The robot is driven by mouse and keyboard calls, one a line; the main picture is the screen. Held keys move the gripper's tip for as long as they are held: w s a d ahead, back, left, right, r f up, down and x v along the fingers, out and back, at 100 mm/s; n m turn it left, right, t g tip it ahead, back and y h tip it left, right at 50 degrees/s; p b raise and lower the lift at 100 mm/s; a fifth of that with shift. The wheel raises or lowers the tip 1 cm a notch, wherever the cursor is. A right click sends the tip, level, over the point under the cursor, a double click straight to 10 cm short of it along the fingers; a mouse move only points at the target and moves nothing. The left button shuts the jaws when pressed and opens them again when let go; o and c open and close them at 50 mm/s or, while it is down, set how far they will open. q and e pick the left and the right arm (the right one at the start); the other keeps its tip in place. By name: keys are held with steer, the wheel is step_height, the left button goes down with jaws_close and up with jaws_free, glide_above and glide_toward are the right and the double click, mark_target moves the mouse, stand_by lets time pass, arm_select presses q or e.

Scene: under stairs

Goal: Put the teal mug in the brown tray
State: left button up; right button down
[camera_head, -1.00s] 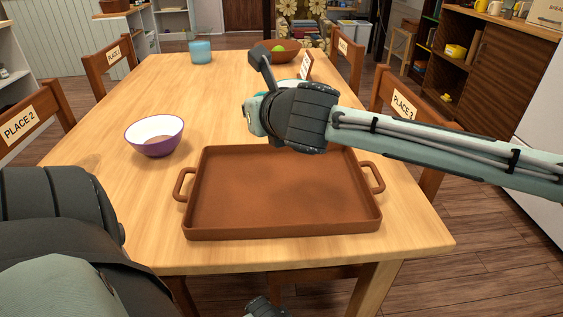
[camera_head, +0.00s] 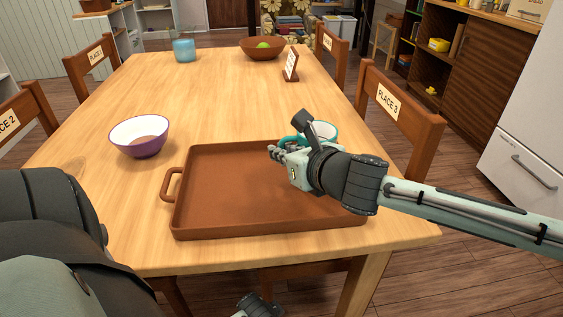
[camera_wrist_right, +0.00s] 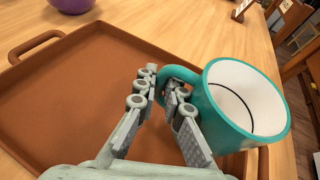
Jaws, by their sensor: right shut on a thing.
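The teal mug (camera_head: 328,138) has a white inside and is partly hidden behind my right gripper (camera_head: 281,150) in the head view. In the right wrist view the gripper (camera_wrist_right: 161,88) is shut on the handle of the mug (camera_wrist_right: 226,112). The mug is tilted a little in that view and looks empty. It is at the right far part of the brown tray (camera_head: 215,220); I cannot tell how high it is above the tray. The tray (camera_wrist_right: 60,110) lies flat on the table, and its right handle is hidden by my arm.
A purple and white bowl (camera_head: 140,136) stands left of the tray. A blue cup (camera_head: 184,50), a brown bowl (camera_head: 262,48) with a green thing and a small sign (camera_head: 290,67) are farther back. Chairs surround the table (camera_head: 200,100). The middle of the table is clear.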

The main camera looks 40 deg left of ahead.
steer(key=shift+f, duration=1.45)
steer(key=c, duration=2.1)
jaws_free()
steer(key=shift+f, duration=0.2)
steer(key=o, duration=0.5)
steer(key=shift+r, duration=0.2)
steer(key=v, duration=1.2)
